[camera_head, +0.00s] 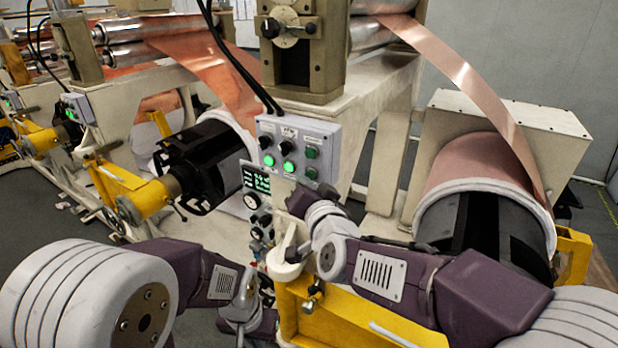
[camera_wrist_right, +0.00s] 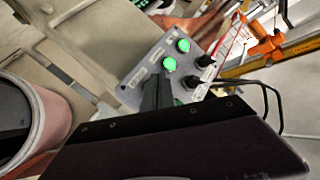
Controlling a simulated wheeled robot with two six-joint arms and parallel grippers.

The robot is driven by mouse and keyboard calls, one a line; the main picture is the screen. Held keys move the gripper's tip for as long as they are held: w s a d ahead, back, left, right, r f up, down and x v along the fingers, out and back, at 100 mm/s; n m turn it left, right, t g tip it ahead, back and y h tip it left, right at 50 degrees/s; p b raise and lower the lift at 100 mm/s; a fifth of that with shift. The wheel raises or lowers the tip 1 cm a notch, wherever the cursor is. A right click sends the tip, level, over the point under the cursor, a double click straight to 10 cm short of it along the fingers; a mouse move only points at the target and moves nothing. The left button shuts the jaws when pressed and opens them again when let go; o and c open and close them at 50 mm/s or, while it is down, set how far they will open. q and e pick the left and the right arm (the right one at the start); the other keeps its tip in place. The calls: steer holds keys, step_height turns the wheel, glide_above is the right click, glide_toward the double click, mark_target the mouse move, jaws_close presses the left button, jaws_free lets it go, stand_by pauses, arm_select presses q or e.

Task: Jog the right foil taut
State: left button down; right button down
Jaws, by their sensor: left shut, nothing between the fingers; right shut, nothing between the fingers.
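The right foil (camera_head: 470,80) is a copper strip in the head view. It runs from the upper rollers down in a bowed curve to the right copper roll (camera_head: 470,160). A grey control box (camera_head: 328,133) with lit green buttons (camera_head: 288,167) and dark knobs stands left of it. My right gripper (camera_head: 285,190) is just below the box's buttons, shut and empty. In the right wrist view its dark fingertips (camera_wrist_right: 160,80) overlap the button face (camera_wrist_right: 145,70); contact cannot be told. My left gripper (camera_head: 245,295) is low in the middle, shut and empty.
A second copper foil (camera_head: 215,75) runs down to a roll at left, beside a black shaft (camera_head: 195,165) on a yellow arm (camera_head: 130,190). A small screen and gauge panel (camera_head: 256,185) sits below the box. Black cables (camera_head: 235,65) hang beside the box.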

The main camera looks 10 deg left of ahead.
steer(key=shift+w+d+b, duration=0.2)
steer(key=shift+w+b, duration=0.1)
steer(key=shift+w, duration=0.1)
stand_by(0.8)
steer(key=shift+s+r, duration=0.1)
steer(key=shift+s+a+p, duration=0.3)
steer(key=shift+s, duration=0.35)
steer(key=s, duration=0.1)
steer(key=s+a+p, duration=0.1)
steer(key=s, duration=0.1)
steer(key=s+p, duration=0.1)
steer(key=shift+s+a, duration=0.35)
steer(key=shift+s, duration=0.05)
